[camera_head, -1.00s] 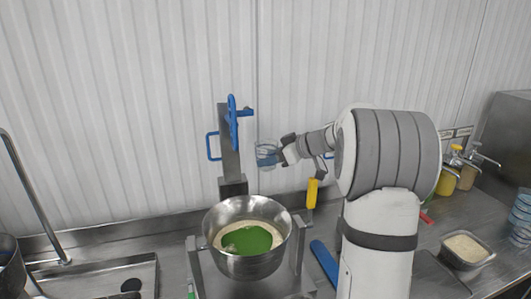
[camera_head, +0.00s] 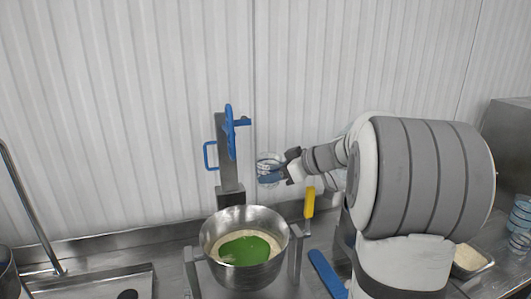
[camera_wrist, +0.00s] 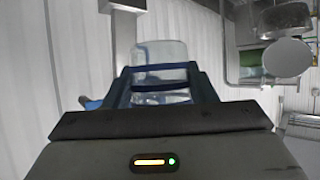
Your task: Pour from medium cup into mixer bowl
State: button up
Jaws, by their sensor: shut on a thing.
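The medium cup (camera_head: 268,168) is clear with a blue band. My gripper (camera_head: 283,169) is shut on it and holds it above and slightly right of the mixer bowl, in front of the white wall. The cup also shows in the wrist view (camera_wrist: 160,62), between my gripper's dark fingers (camera_wrist: 160,92). Its contents cannot be made out. The mixer bowl (camera_head: 222,222) is a steel bowl in its stand, below the cup. It holds a pale mass with a green patch on top.
The mixer column (camera_head: 229,165) with blue handles stands behind the bowl, just left of the cup. A yellow-handled tool (camera_head: 309,203) and a blue item (camera_head: 327,272) are right of the bowl. A pan of pale grains (camera_head: 469,258) and stacked blue-banded cups (camera_head: 521,225) are at the far right.

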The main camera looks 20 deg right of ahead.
jog(key=s, duration=0.3)
jog(key=s+r, duration=0.1)
jog(key=shift+s+a+r, duration=0.1)
jog(key=shift+s+a, duration=0.2)
jog(key=shift+s, duration=0.05)
